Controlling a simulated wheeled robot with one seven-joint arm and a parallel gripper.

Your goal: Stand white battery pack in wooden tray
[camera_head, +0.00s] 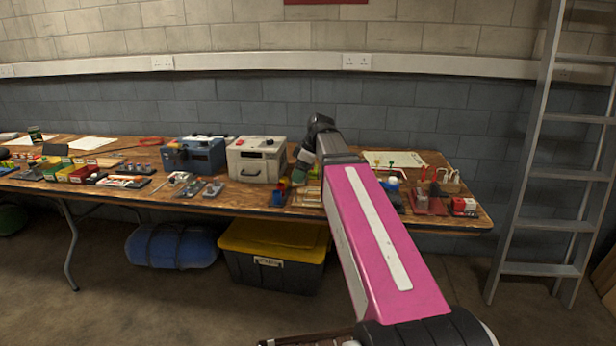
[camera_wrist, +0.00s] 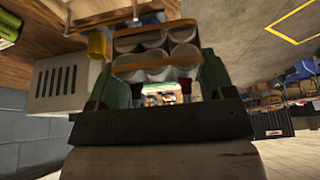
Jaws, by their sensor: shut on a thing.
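My gripper (camera_wrist: 160,84) has green fingers and is shut on a pack of several pale round cells with orange bands, the white battery pack (camera_wrist: 156,62). In the head view my gripper (camera_head: 300,168) is partly hidden by the arm, low over the bench beside the pale charger box, and the pack cannot be made out. A light wooden tray (camera_head: 307,197) lies near the bench's front edge, just below my gripper in the picture and partly covered by the arm. In the wrist view a pale wooden piece (camera_wrist: 95,9) shows at the top, possibly this tray.
A white charger box (camera_head: 256,160) and a blue one (camera_head: 194,156) stand left of my gripper. A small blue-and-red item (camera_head: 279,197) lies close left of the tray. Red holders (camera_head: 430,203) stand at the right end. Small parts crowd the bench's left.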

